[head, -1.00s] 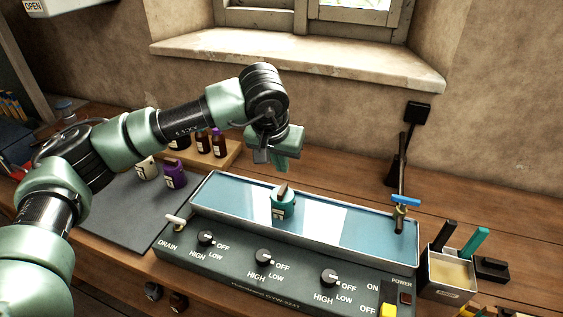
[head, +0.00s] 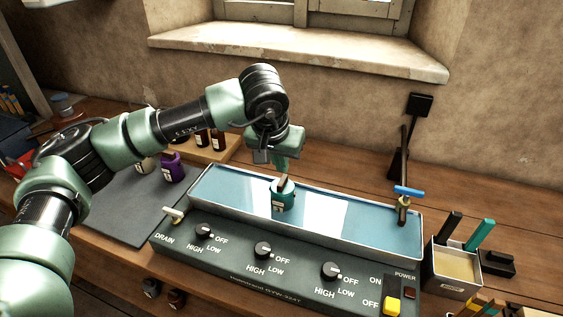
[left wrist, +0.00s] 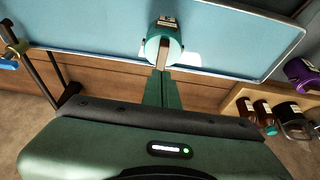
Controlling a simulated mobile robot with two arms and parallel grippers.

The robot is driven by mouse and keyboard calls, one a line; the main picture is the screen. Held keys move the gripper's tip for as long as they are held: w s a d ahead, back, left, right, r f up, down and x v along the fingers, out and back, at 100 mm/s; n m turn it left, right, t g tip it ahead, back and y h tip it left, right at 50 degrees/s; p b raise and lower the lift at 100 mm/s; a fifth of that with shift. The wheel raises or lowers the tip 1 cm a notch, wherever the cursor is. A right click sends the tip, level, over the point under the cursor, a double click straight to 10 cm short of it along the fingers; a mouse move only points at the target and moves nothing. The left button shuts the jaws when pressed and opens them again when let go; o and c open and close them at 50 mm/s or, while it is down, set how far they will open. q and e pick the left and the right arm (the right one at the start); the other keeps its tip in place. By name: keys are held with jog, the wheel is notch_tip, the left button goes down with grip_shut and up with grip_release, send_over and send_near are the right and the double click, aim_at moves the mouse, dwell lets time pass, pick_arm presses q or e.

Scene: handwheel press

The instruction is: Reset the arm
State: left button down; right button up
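My left gripper (head: 281,163) hangs pointing down over the blue-bottomed tray (head: 365,226), close above and behind a teal jar (head: 283,199). The jar stands upright in the tray and has a pale label and a brown piece sticking up from its top. In the left wrist view, the gripper's two green fingers (left wrist: 162,90) lie side by side, shut, with nothing seen between them. Their tips line up with the brown piece on the jar (left wrist: 165,34); I cannot tell whether they touch it. My right gripper is not in view.
A purple jar (head: 173,168) is on the dark mat at left; brown bottles (head: 217,141) stand behind.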

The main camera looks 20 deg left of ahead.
pick_arm(q)
jog(key=shift+f+b, duration=1.1)
jog(key=shift+f, duration=0.25)
jog(key=shift+r, duration=0.1)
notch_tip(320, 180, up, 7)
jog(key=p, duration=0.3)
dwell(0.6)
dwell(0.4)
